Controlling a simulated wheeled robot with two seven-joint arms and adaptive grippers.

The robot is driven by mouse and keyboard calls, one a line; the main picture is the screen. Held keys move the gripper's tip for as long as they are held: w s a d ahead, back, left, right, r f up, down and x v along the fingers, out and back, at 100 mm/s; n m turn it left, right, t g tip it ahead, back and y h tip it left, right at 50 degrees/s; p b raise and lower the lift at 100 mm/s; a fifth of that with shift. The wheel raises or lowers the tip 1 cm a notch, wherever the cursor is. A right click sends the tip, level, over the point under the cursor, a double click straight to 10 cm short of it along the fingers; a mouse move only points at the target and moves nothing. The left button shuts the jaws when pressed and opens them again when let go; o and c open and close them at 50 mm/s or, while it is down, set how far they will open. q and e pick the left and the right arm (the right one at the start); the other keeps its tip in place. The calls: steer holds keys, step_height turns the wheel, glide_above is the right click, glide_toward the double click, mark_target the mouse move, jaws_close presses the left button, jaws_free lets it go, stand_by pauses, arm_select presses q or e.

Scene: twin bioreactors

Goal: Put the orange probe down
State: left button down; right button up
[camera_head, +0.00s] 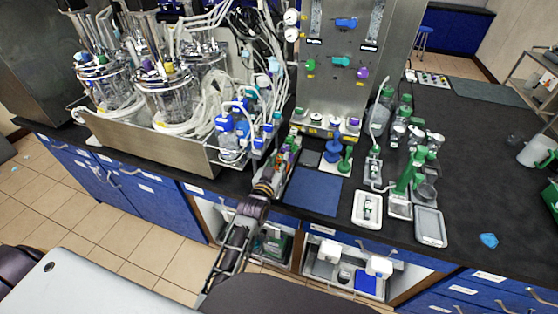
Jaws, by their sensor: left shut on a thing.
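My left gripper (277,172) is at the front edge of the black bench, just left of a dark blue mat (313,190). It is shut on a slim thing with orange on it, which I take to be the orange probe (291,144). The probe is small and partly hidden by the fingers, and it overlaps coloured parts behind it. I cannot tell whether it touches the bench. My right gripper is not in view.
Glass bioreactors (168,95) stand in a metal tray (150,143) at left. A steel control tower (338,70) is behind. Green-capped bottles (386,97), a green stand (408,172) and white trays (430,227) are at right. The blue mat looks clear.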

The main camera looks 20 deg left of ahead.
arm_select(q)
steer(key=c, duration=1.2)
jaws_free()
steer(key=shift+c, duration=0.2)
steer(key=shift+o, duration=0.2)
steer(key=shift+r, duration=0.1)
steer(key=shift+s+a, duration=0.1)
steer(key=shift+s, duration=2.65)
steer(key=s, duration=0.6)
steer(key=shift+s+r+b, duration=0.15)
steer(key=shift+s+b, duration=0.05)
steer(key=shift+b, duration=0.15)
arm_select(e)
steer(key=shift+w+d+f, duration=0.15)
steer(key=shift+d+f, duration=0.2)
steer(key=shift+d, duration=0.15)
arm_select(q)
steer(key=shift+a, duration=0.1)
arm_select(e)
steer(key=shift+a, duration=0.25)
